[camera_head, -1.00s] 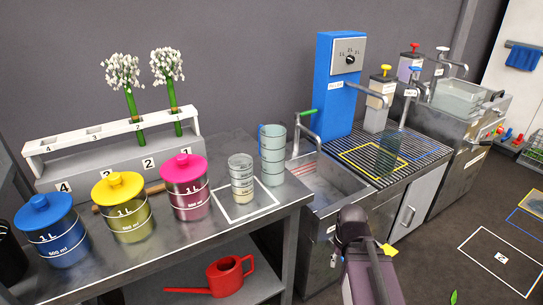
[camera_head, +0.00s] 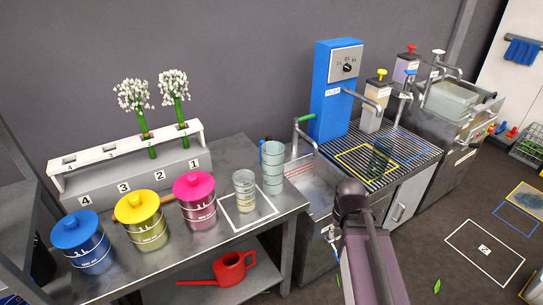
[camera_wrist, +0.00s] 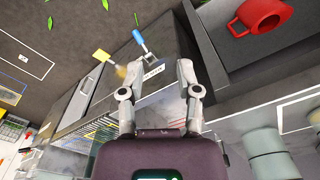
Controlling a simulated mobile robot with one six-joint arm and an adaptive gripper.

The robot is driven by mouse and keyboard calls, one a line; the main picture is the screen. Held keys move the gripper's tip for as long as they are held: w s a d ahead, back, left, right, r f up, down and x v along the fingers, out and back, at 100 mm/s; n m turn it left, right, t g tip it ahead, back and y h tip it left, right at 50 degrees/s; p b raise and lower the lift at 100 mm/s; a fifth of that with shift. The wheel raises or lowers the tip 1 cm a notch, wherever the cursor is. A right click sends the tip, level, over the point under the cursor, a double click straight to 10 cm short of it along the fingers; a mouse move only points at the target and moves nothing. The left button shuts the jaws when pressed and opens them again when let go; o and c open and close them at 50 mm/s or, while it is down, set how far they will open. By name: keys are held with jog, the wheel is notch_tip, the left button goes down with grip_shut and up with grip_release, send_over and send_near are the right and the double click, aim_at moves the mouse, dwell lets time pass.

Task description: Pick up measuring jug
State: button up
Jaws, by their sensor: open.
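A tall clear graduated jug (camera_head: 273,172) with a blue handle at its left stands upright near the right end of the metal table. A second clear graduated vessel (camera_head: 244,192) stands beside it inside a white outlined square. A darker see-through vessel (camera_head: 380,160) stands on the drain grate inside the yellow outline. I cannot tell which one is the task's jug. My gripper (camera_wrist: 160,68) is open and empty in the wrist view, in front of the sink unit. Pale vessels (camera_wrist: 268,152) show in that view's lower right, apart from the fingers.
Blue (camera_head: 83,243), yellow (camera_head: 147,222) and pink (camera_head: 195,200) lidded canisters line the table. Behind them is a numbered rack (camera_head: 130,170) with white flowers. A sink tap (camera_head: 304,130) rises right of the jug. A red watering can (camera_head: 232,268) sits on the shelf below.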

jog(key=w+a+r+p, duration=0.2)
jog(key=w+r+p, duration=0.1)
jog(key=r+p, duration=0.85)
jog(key=w+a+r+p, duration=0.1)
jog(key=w+r+p, duration=0.2)
jog(key=r+p, duration=0.85)
jog(key=w+a+r+m+p, duration=0.1)
jog(key=w+a+r+m, duration=0.2)
jog(key=w+a, duration=1.5)
jog(key=a+m, duration=0.3)
jog(key=shift+w+p, duration=0.25)
jog(key=shift+p, duration=0.05)
jog(key=shift+r, duration=0.1)
notch_tip(320, 180, down, 9)
jog(key=b, duration=0.8)
jog(key=shift+r+b, duration=0.2)
jog(key=shift+b, duration=0.1)
